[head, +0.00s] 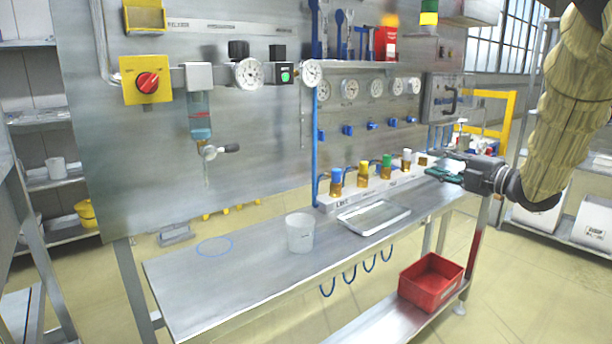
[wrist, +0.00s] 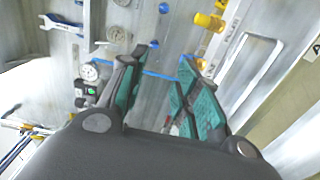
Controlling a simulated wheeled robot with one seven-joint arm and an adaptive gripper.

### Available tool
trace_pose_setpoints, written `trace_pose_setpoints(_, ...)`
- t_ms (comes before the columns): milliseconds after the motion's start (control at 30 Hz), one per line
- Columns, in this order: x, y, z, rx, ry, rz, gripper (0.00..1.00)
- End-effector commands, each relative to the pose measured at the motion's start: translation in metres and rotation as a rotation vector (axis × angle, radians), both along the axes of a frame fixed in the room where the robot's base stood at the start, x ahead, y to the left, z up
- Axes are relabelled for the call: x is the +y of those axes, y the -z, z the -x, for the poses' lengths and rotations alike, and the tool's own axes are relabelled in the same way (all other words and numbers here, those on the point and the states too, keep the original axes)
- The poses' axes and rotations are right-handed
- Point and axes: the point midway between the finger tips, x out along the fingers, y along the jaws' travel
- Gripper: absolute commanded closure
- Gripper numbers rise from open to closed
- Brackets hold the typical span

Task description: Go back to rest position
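My gripper (head: 452,168) is at the right of the head view, above the right end of the steel bench (head: 200,290). My arm comes down to it from the upper right. In the wrist view its two green-padded fingers (wrist: 160,95) stand apart with nothing between them. A white cup (head: 300,232) stands on the bench, left of the tray and well away from the gripper. An empty shallow tray (head: 373,216) lies on the bench between the cup and the gripper.
A white rack (head: 350,193) with several coloured-capped bottles stands along the panel, close to my gripper. Gauges, a red-knobbed yellow switch (head: 147,82) and tools are on the steel panel (head: 110,180). A red bin (head: 431,281) is on the lower shelf. The bench's left part is clear.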

Motion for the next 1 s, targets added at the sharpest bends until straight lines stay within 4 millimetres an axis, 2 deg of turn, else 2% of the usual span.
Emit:
trace_pose_setpoints(267, 0.006, 0.056, -0.006, 0.111, 0.057, -0.086, 0.68)
trace_pose_setpoints(467, 0.011, 0.114, -0.007, 0.225, 0.121, -0.169, 0.68)
trace_pose_setpoints(567, 0.015, 0.155, -0.004, 0.307, 0.169, -0.227, 0.68)
trace_pose_setpoints(767, 0.025, 0.265, 0.018, 0.529, 0.313, -0.375, 0.68)
trace_pose_setpoints(867, 0.030, 0.319, 0.037, 0.642, 0.393, -0.447, 0.68)
trace_pose_setpoints(1000, 0.037, 0.391, 0.073, 0.798, 0.515, -0.539, 0.68)
